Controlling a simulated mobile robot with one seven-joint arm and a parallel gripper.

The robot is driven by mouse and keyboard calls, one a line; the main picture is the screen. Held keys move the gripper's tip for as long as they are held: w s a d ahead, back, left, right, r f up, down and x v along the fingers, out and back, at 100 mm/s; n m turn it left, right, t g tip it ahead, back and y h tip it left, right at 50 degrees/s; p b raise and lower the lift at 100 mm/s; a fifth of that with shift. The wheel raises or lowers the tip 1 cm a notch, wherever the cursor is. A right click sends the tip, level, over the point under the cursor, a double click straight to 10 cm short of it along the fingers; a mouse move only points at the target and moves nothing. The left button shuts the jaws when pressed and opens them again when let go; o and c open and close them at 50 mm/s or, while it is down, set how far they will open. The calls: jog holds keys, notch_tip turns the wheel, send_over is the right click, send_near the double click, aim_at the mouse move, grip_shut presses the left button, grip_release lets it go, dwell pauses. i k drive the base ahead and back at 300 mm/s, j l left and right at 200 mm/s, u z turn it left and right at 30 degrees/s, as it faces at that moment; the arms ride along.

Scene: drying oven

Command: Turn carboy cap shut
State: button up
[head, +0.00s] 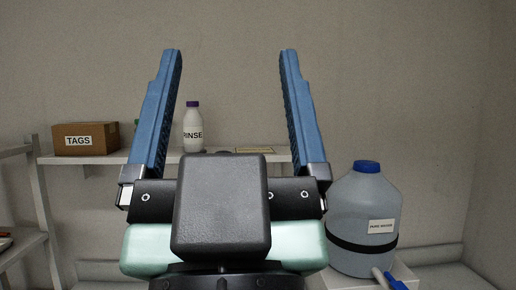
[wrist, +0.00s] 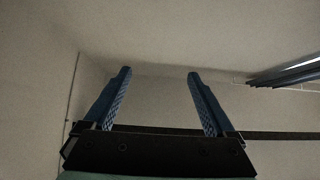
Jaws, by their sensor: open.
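The carboy (head: 365,222) is a grey-blue jug with a dark band and a white label, upright at the right in the head view. Its blue cap (head: 367,167) sits on top of the neck; I cannot tell how tightly it is turned. My gripper (head: 231,55) is raised in front of the camera, its blue fingers wide apart and pointing up, with nothing between them. It is left of the carboy and apart from it in the picture.
A shelf (head: 106,159) on the back wall holds a cardboard box marked TAGS (head: 87,139) and a white RINSE bottle (head: 193,127) with a purple cap. The carboy stands on a white surface (head: 408,281), with a blue spigot (head: 391,281) at its lower front.

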aim_at(361, 166)
jog(key=i+l, duration=0.8)
jog(key=i, duration=0.2)
jog(key=l+z, duration=0.05)
